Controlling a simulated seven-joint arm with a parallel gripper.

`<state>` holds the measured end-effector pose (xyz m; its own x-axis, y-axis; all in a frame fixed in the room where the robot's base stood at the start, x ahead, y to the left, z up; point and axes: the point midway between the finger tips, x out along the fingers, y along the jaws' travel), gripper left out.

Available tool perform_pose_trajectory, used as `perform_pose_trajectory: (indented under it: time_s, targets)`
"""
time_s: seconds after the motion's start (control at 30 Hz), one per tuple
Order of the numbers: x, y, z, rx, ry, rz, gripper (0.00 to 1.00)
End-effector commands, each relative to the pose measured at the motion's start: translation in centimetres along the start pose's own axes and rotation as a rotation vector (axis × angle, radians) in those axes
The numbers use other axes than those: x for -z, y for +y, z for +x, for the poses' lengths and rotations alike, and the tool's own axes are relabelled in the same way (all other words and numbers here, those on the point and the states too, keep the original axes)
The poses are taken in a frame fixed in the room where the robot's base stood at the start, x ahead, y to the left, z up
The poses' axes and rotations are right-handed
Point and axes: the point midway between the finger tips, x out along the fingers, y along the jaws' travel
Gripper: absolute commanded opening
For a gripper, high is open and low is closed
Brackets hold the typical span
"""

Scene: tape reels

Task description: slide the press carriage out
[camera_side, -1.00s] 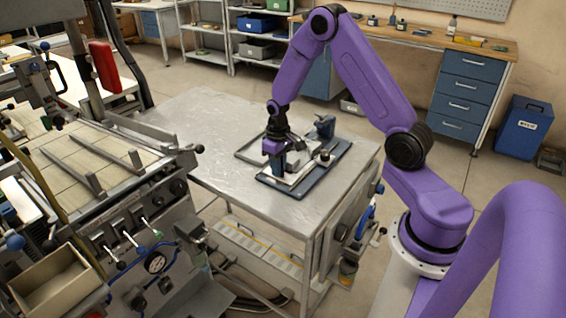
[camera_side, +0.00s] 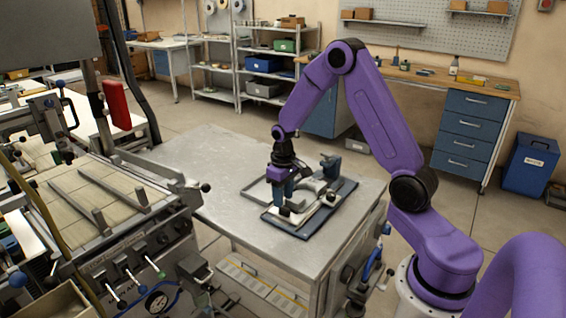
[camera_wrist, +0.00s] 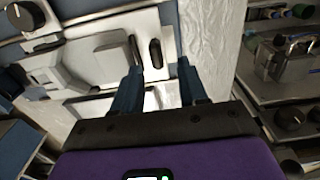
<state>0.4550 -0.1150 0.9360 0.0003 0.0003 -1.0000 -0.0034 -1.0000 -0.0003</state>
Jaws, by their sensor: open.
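The press fixture has a dark blue base plate (camera_side: 296,229) and lies on the metal table. A pale grey block, which looks like the press carriage (camera_wrist: 106,58), sits on it, with a dark oval slot or grip (camera_wrist: 155,53) at its right end. My gripper (camera_side: 284,203) points down low over the fixture's left part. In the wrist view my gripper (camera_wrist: 158,72) is open, with its two blue fingers apart and the dark oval part just beyond the gap between them. Nothing shows held. Whether a finger touches the carriage I cannot tell.
A dark upright post (camera_side: 331,166) stands at the fixture's back, and a black knob (camera_side: 333,196) sits at its right. The metal table (camera_side: 190,150) is bare to the left. A large machine with levers (camera_side: 120,262) stands beyond the table's left edge.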

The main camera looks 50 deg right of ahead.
Motion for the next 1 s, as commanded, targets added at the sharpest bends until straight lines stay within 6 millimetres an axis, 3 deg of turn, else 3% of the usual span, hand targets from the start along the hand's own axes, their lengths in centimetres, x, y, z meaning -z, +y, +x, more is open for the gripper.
perform_pose_trajectory:
  time_s: [0.3,0.53,0.73,1.0]
  targets:
    - [0.1,0.0,-6.7,0.000,0.007,0.000,0.43]
    - [0.1,-0.1,-10.8,0.000,0.004,0.000,0.43]
    - [0.0,-0.1,-12.6,0.000,0.001,0.001,0.43]
    - [0.0,-0.1,-12.9,0.001,-0.001,0.000,0.43]
